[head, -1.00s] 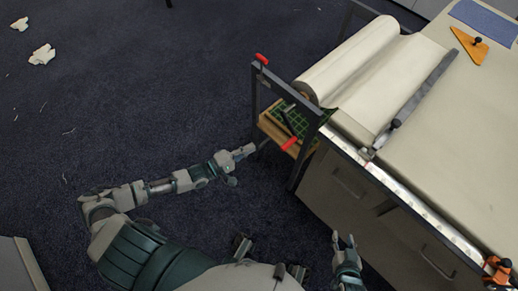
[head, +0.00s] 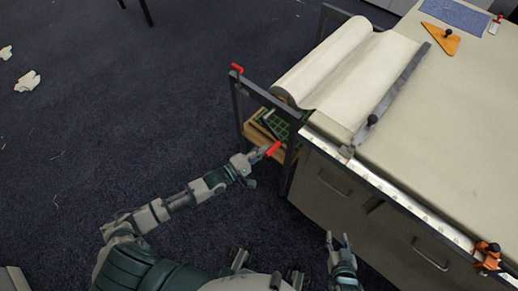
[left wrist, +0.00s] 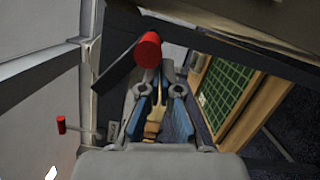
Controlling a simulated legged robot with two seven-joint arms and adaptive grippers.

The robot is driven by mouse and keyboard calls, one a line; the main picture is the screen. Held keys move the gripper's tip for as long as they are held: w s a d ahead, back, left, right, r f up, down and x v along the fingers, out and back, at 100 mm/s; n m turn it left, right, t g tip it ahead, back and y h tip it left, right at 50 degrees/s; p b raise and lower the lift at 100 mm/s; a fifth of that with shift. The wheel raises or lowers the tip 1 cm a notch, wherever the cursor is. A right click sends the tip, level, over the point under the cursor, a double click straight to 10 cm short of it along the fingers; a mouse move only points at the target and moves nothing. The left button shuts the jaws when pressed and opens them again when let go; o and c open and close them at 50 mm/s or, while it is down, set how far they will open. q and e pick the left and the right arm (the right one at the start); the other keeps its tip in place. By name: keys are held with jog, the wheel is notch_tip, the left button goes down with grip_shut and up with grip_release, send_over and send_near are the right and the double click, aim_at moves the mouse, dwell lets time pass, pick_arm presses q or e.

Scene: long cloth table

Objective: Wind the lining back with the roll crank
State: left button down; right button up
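The cream lining roll (head: 325,62) lies across a dark metal frame at the table's end, and its sheet runs onto the table. The roll crank's red handle (head: 273,148) sticks out from the near side of the frame; it also shows in the left wrist view (left wrist: 148,50). My left gripper (head: 260,153) is right at this handle. In the left wrist view its two fingers (left wrist: 158,95) are spread, with the red handle just beyond the tips; I cannot tell whether they touch. My right gripper (head: 338,241) is open and empty, low beside the cabinet.
A second red handle (head: 237,68) tops the frame's corner post. A shelf below the roll holds a green gridded mat (left wrist: 224,95). A dark bar (head: 391,91) lies across the sheet. An orange triangle (head: 441,38) and orange clamp (head: 488,257) sit on the table. The floor leftward is mostly open.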

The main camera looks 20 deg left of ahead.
aim_at(267, 152)
pick_arm(q)
jog(key=r+n, duration=0.1)
jog(key=n, duration=0.1)
jog(key=r+n+t, duration=0.1)
jog(key=n, duration=0.1)
jog(key=s+d+r+n+t, duration=0.1)
jog(key=n, duration=0.2)
jog(key=shift+d, duration=0.1)
jog(key=shift+d+r, duration=0.2)
jog(key=shift+d, duration=0.2)
pick_arm(e)
jog(key=shift+a, duration=0.6)
pick_arm(q)
jog(key=shift+a+f, duration=0.15)
jog(key=shift+a, duration=0.15)
pick_arm(e)
jog(key=shift+a, duration=0.2)
